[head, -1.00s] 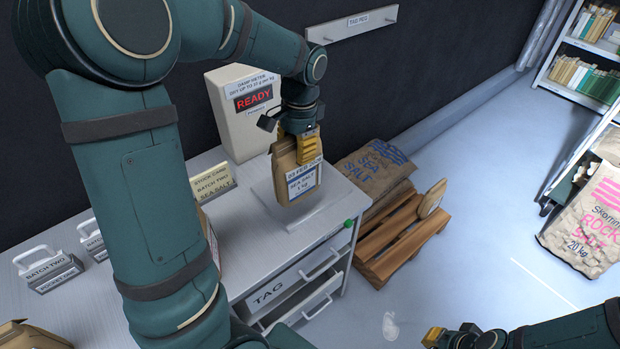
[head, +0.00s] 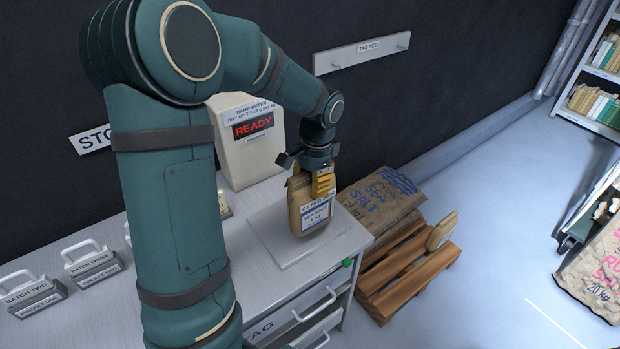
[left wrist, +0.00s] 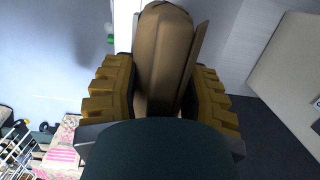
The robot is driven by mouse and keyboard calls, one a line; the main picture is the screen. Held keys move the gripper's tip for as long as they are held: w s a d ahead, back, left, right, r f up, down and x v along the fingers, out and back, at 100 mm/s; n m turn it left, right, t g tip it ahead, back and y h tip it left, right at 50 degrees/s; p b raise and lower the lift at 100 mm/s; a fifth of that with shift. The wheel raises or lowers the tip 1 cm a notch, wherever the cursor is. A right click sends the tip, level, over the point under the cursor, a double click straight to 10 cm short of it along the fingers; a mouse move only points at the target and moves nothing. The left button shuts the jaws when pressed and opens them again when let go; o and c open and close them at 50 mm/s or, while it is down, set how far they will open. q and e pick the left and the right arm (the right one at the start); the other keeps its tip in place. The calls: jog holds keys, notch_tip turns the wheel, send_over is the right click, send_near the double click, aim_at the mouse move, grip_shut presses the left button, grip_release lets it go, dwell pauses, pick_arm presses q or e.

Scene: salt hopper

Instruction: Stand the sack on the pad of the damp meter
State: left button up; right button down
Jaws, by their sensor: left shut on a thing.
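The brown paper sack (head: 312,212) has a white label marked 1 kg. My left gripper (head: 321,180) comes from above and is shut on the top of the sack. The sack is nearly upright over the pale flat pad (head: 272,236) of the damp meter (head: 250,150). Its bottom is at or just above the pad; I cannot tell if they touch. The meter's screen reads READY. In the left wrist view, the sack (left wrist: 165,58) lies between the yellow fingers of the gripper (left wrist: 160,92). My right gripper is out of view.
Labelled batch holders (head: 92,262) stand at the left of the bench. A green button (head: 347,262) is on the bench front. A wooden pallet (head: 400,280) with a large sea salt sack (head: 375,205) stands right of the bench. Open floor lies beyond it.

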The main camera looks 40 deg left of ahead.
pick_arm(q)
jog(key=shift+f+b, duration=0.45)
jog(key=shift+f, duration=1.9)
jog(key=o, duration=1.2)
jog(key=r, duration=0.4)
jog(key=w+r+p, duration=0.1)
jog(key=r, duration=0.3)
jog(key=r+p, duration=0.1)
jog(key=r, duration=0.3)
jog(key=shift+w+d, duration=0.15)
jog(key=shift+d, duration=0.1)
